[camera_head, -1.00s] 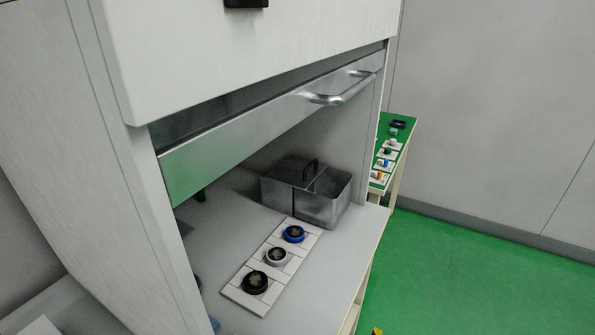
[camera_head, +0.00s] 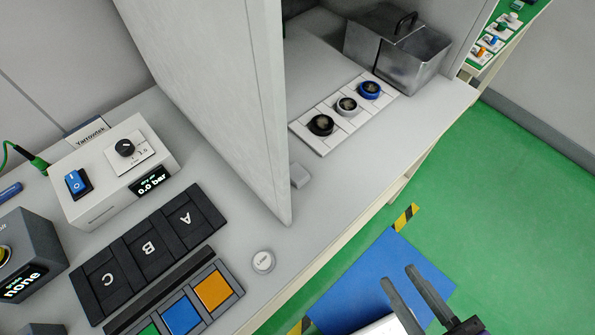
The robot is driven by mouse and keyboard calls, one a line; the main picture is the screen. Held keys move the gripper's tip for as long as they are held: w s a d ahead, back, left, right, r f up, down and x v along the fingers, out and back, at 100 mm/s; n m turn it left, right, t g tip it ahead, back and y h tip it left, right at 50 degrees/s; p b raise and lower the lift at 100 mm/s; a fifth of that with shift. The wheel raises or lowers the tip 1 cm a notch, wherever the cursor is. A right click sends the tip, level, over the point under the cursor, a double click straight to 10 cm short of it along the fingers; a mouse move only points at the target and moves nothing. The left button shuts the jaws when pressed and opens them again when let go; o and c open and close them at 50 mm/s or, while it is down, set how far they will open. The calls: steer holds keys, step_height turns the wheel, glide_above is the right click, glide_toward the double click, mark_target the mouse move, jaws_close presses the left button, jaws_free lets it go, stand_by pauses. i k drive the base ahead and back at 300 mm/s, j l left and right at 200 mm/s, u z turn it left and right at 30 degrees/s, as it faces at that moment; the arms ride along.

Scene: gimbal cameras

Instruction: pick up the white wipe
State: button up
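I cannot make out a white wipe for certain in the head view. A small pale grey block (camera_head: 299,176) lies on the bench against the foot of the cabinet's side panel; I cannot tell what it is. My gripper (camera_head: 398,274) is at the lower right, beyond the bench's front edge and over the blue floor area. Its two dark fingers are apart, with nothing seen between them. A white shape (camera_head: 384,326) beside the fingers is cut off by the bottom edge.
A black A-B-C tray (camera_head: 150,246), a tray of coloured tiles (camera_head: 215,290), a round white button (camera_head: 263,261) and a pressure box (camera_head: 112,170) stand on the bench.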

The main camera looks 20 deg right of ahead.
mark_target(299, 177)
steer(key=l+u, duration=0.35)
steer(key=l, duration=0.25)
steer(key=l+u, duration=0.3)
steer(key=l, duration=0.3)
steer(key=k, duration=0.05)
